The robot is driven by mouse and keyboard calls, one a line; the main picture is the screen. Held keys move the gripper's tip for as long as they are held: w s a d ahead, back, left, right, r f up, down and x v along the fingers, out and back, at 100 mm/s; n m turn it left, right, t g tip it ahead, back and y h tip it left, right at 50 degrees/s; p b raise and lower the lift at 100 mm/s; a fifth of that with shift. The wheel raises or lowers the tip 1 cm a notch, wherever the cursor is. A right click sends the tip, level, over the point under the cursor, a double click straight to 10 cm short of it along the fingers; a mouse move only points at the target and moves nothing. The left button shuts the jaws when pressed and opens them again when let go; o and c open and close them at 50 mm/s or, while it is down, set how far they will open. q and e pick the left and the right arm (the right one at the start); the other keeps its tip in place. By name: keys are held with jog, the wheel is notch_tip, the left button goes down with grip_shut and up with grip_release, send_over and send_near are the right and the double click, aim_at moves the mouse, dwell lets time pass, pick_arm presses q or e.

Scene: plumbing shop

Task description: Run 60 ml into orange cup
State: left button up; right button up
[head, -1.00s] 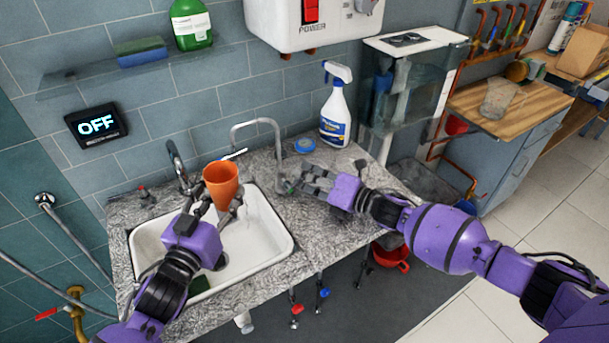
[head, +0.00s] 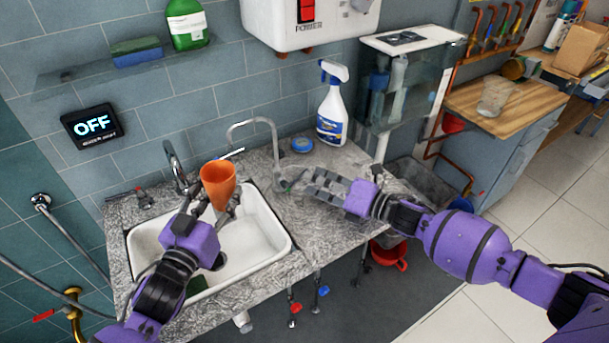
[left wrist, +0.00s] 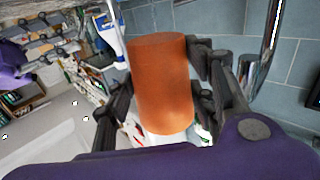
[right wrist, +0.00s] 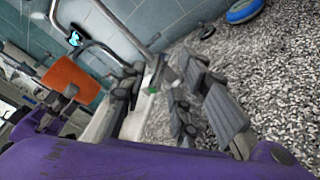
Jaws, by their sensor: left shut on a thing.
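The orange cup (head: 218,186) is upright above the sink, below and just left of the thin grey spout (head: 252,121). My left gripper (head: 213,208) is shut on the cup, which also shows between its fingers in the left wrist view (left wrist: 161,85). My right gripper (head: 300,182) is open on the counter side, at the foot of the spout. In the right wrist view a small green and white part (right wrist: 149,84) of the tap shows between its fingers. A wall display (head: 91,124) reads OFF.
The white sink (head: 275,240) has a second curved tap (head: 174,164) at its back left. A clear tank (head: 416,85) stands at right.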

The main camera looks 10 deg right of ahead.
jog(key=v, duration=0.7)
jog(key=shift+s+r, duration=0.1)
pick_arm(q)
jog(key=x, duration=0.7)
jog(key=shift+w, duration=0.2)
jog(key=shift+d, duration=0.15)
dwell(1.5)
jog(key=v, duration=0.7)
jog(key=shift+s+a+r, duration=0.1)
jog(key=shift+s+a, duration=0.1)
jog(key=shift+s, duration=0.1)
